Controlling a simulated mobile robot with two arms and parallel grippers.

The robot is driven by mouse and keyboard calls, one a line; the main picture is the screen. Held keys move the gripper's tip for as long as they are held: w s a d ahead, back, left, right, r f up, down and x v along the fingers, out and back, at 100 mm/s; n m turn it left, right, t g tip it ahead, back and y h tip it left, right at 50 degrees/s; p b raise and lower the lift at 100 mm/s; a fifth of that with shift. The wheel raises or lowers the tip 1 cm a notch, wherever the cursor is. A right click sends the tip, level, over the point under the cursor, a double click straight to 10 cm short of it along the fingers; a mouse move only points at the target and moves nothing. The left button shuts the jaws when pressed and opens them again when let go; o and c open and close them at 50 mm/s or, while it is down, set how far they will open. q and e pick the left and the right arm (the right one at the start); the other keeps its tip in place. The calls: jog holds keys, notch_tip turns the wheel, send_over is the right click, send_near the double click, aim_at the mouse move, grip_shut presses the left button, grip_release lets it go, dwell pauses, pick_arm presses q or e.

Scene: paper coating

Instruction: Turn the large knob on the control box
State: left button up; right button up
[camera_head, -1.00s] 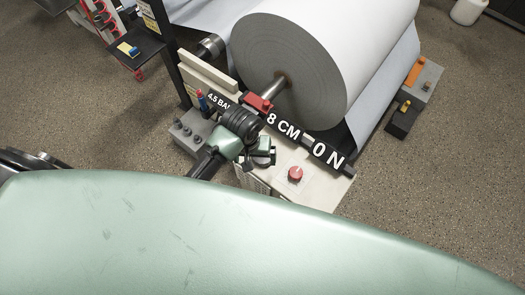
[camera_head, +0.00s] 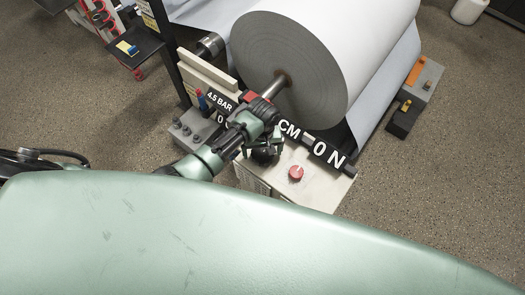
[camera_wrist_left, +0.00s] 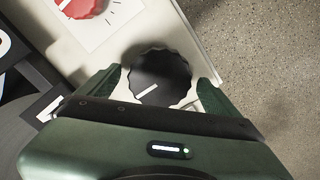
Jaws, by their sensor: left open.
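The control box (camera_head: 318,187) is a pale cabinet below the paper roll. A large black ribbed knob with a white mark sits on its top face (camera_wrist_left: 160,77); in the head view this black knob (camera_head: 264,155) is partly hidden by my gripper. A smaller red knob (camera_head: 296,173) is beside it; the red knob also shows at the top left of the left wrist view (camera_wrist_left: 83,5). My left gripper (camera_head: 265,147) is open, with one green finger on each side of the black knob. I cannot tell whether the fingers touch it. My right gripper is not in view.
A large white paper roll (camera_head: 300,60) stands behind the box. A black strip with white lettering (camera_head: 322,150) runs along the box's back edge. A grey block with small knobs (camera_head: 192,132) is to the left. Open floor (camera_head: 430,190) lies to the right.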

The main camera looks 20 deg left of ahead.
pick_arm(q)
jog(key=shift+f, duration=0.1)
jog(key=c, duration=1.4)
jog(key=shift+o, duration=0.2)
jog(key=shift+r+m+p, duration=0.2)
jog(key=shift+m+p, duration=0.95)
jog(key=shift+m, duration=0.05)
jog(key=m+p, duration=0.2)
jog(key=m, duration=0.1)
jog(key=shift+m, duration=0.3)
jog(key=m+p, duration=0.1)
jog(key=m, duration=0.2)
jog(key=shift+f+m, duration=0.1)
jog(key=shift+m, duration=0.2)
jog(key=shift+f+m+p, duration=0.1)
jog(key=shift+m+p, duration=0.5)
jog(key=shift+m, duration=1.7)
